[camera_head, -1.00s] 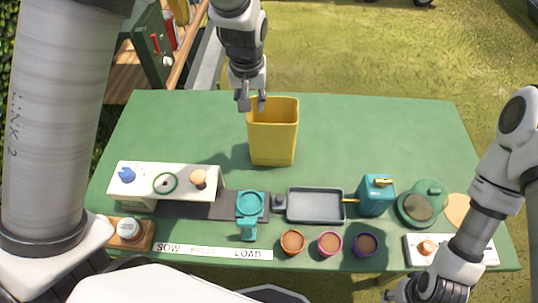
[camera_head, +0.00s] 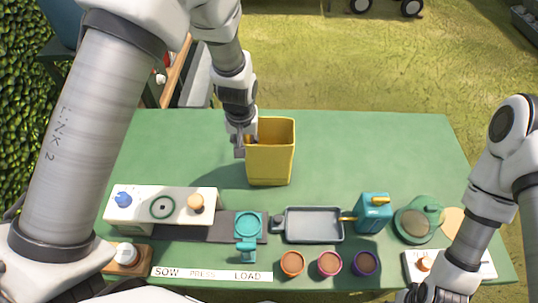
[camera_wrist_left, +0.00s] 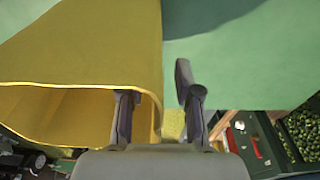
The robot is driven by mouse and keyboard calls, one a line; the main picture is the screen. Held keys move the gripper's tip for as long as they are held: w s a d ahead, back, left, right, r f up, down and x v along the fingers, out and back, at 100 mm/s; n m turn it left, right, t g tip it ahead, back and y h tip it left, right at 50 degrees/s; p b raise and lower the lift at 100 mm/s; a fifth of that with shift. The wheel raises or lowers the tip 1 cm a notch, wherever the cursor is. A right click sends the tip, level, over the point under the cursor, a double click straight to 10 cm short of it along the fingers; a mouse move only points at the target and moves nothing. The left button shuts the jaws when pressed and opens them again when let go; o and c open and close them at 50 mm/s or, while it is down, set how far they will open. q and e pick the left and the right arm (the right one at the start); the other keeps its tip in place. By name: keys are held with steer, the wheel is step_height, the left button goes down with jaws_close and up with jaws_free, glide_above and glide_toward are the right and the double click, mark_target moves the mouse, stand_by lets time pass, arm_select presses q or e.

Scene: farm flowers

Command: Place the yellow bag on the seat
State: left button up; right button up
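The yellow bag (camera_head: 268,168) stands upright and open-topped at the middle of the green table. My left gripper (camera_head: 242,143) is at the bag's left rim. In the left wrist view the bag (camera_wrist_left: 85,45) fills the left side, and my left gripper (camera_wrist_left: 157,100) has its fingers apart. One finger is over the bag's opening and the other is outside the wall, with the rim's edge between them and a gap left. My right gripper (camera_head: 412,294) is at the bottom right, mostly cut off by the frame. I cannot tell which part is the seat.
A white console (camera_head: 160,208) is at front left, near a teal ring stand (camera_head: 248,226). A grey tray (camera_head: 313,225), teal can (camera_head: 373,213) and green round item (camera_head: 416,220) are to its right. Several pots (camera_head: 330,263) line the front. The table's back right is clear.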

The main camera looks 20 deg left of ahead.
arm_select(q)
steer(key=shift+w+f, duration=0.15)
steer(key=shift+f, duration=0.15)
jaws_close()
steer(key=shift+r, duration=0.15)
